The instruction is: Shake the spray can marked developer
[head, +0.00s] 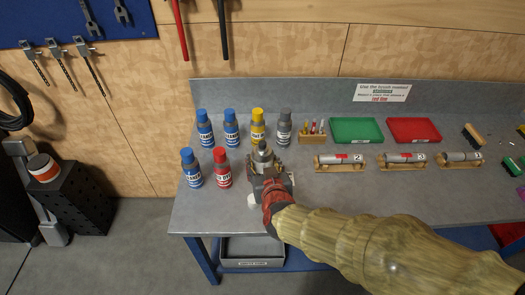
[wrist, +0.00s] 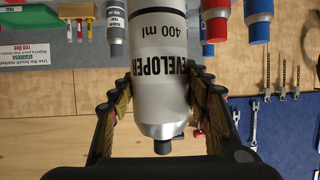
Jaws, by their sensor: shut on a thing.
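The developer spray can (wrist: 158,75) is silver-white, with "DEVELOPER" and "400 ml" printed in black. In the wrist view it sits between the two fingers of my gripper (wrist: 161,120), which is shut on it. In the head view the can's top (head: 262,152) shows just above my gripper (head: 266,172), over the left part of the bench; most of the can is hidden by the gripper. I cannot tell from these frames whether the can's base touches the bench.
Blue cans (head: 205,128), a red can (head: 222,168), a yellow can (head: 257,126) and a grey can (head: 284,128) stand close by. A green tray (head: 357,130), a red tray (head: 413,130) and metal cylinders on wooden stands (head: 340,161) lie to the right. Bare bench (head: 205,215) shows at front left.

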